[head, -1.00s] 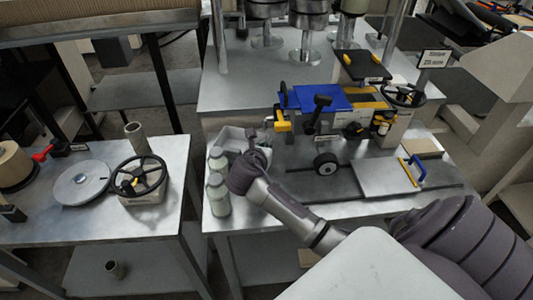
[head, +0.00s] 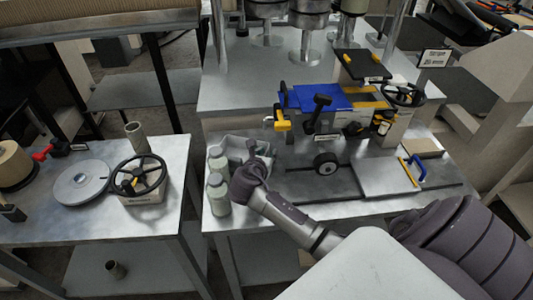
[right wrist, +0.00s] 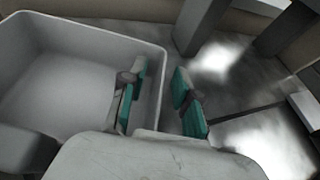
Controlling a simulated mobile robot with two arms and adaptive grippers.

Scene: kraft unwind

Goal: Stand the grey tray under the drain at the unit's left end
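The grey tray (head: 232,143) stands on the steel table behind the pale green bottles, near the unit's left end; my right arm partly hides it. In the right wrist view the tray (right wrist: 75,68) is empty where I see inside. My right gripper (head: 251,150) is at the tray's near right side. In the wrist view its teal-padded fingers (right wrist: 160,98) are apart, one inside the tray and one outside, with the tray wall between them. A small drain tap (head: 268,122) with a yellow lever (head: 282,122) is at the unit's left end, close above the tray. My left gripper is out of view.
Pale green bottles (head: 217,192) stand close left of my right wrist, at the table's left edge. A black wheel (head: 326,164) and a slotted steel plate lie to the right. A side table (head: 85,220) with a handwheel (head: 139,175) stands left, across a gap.

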